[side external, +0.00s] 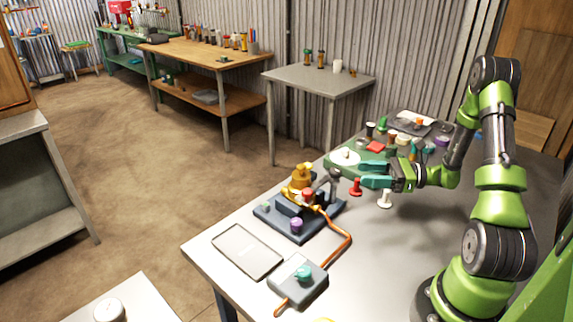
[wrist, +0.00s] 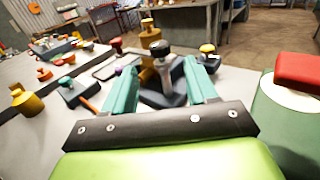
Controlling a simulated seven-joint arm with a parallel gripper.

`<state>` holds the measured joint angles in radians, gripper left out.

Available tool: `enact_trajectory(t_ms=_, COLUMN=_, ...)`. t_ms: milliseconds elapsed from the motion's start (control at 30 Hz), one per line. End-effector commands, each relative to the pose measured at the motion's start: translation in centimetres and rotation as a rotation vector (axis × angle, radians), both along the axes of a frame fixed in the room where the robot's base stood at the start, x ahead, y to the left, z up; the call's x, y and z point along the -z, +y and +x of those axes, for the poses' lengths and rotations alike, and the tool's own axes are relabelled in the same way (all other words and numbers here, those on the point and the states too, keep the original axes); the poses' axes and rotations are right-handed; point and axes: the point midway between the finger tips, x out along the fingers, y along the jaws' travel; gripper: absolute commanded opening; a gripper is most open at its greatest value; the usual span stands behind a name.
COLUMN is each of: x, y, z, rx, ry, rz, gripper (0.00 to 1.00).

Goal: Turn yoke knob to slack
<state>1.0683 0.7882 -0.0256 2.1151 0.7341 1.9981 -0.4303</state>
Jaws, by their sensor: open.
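A dark base plate (side external: 264,217) on the table carries a brass fitting (side external: 300,178), a red knob (side external: 308,194), a purple knob (side external: 296,224) and a grey upright post (side external: 333,186). I cannot tell for sure which part is the yoke knob. In the wrist view, a black-capped metal post (wrist: 163,66) stands between my teal fingers, with the brass fitting (wrist: 149,33) beyond it. My gripper (side external: 362,175) is open and roughly level, pointing left at the post. It also shows in the wrist view (wrist: 160,82). Contact with the post is not visible.
A copper pipe (side external: 345,245) runs to a grey box with a teal knob (side external: 303,273). A framed panel (side external: 247,251) lies on the table. A red piece (side external: 355,187) and a white piece (side external: 385,198) stand near my gripper. Several small items crowd the table's back.

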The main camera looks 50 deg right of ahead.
Motion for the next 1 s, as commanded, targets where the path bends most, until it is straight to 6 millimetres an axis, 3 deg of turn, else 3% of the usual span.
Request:
enact_trajectory(t_ms=200, x=0.0, y=3.2, z=3.8, rx=-0.007, ry=0.000, rz=0.000, gripper=0.57)
enact_trajectory(t_ms=400, x=0.0, y=5.0, z=6.2, rx=-0.003, ry=-0.001, rz=-0.001, gripper=0.57)
enact_trajectory(t_ms=867, x=0.0, y=5.7, z=7.2, rx=0.000, ry=0.000, rz=0.000, gripper=0.57)
enact_trajectory(t_ms=1000, x=0.0, y=5.7, z=7.2, rx=0.000, ry=0.000, rz=0.000, gripper=0.37)
